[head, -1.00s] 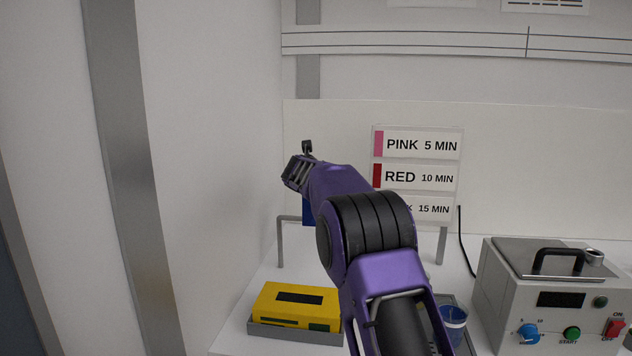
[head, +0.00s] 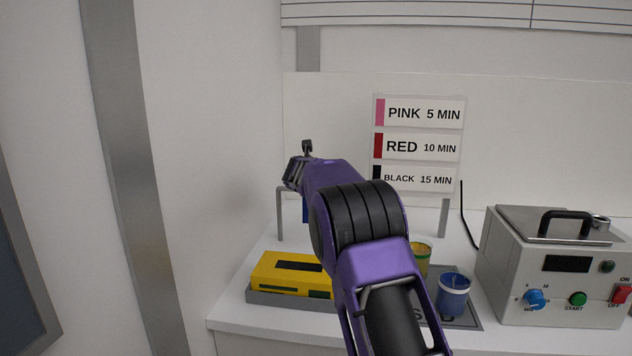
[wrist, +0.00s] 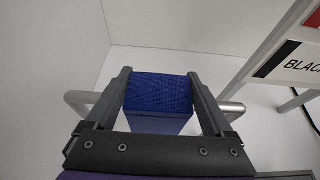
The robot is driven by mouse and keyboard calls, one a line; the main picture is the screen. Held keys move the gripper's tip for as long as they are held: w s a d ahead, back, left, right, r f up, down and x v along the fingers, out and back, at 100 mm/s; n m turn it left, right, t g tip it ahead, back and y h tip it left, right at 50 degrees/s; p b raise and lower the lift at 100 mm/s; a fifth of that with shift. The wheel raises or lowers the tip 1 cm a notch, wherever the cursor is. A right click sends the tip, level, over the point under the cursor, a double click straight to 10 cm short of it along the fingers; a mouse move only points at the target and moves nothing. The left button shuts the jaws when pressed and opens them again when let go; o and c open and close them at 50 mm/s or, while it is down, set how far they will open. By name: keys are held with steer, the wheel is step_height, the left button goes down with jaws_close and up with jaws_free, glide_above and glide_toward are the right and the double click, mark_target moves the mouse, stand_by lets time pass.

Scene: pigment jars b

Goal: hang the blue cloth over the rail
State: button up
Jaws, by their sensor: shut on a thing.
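The blue cloth (wrist: 160,92) is between the two fingers of my gripper (head: 297,174) in the wrist view, which are shut on it. In the head view only a narrow blue strip of it (head: 305,213) shows below the gripper. The grey rail (head: 281,214) stands on the bench at the back; its left post and right post (head: 443,217) show, and my arm hides most of its middle. In the wrist view the rail's bent ends (wrist: 78,99) show on both sides of the fingers. I cannot tell whether the cloth touches the rail.
A yellow box (head: 290,272) lies in a grey tray at the front left. A blue jar (head: 453,293) and a yellow jar (head: 421,258) stand right of my arm. A timer machine (head: 555,270) is at the right. A sign (head: 418,145) is behind the rail.

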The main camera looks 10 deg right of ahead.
steer(key=o, duration=1.5)
step_height(320, 180, up, 6)
steer(key=p, duration=0.7)
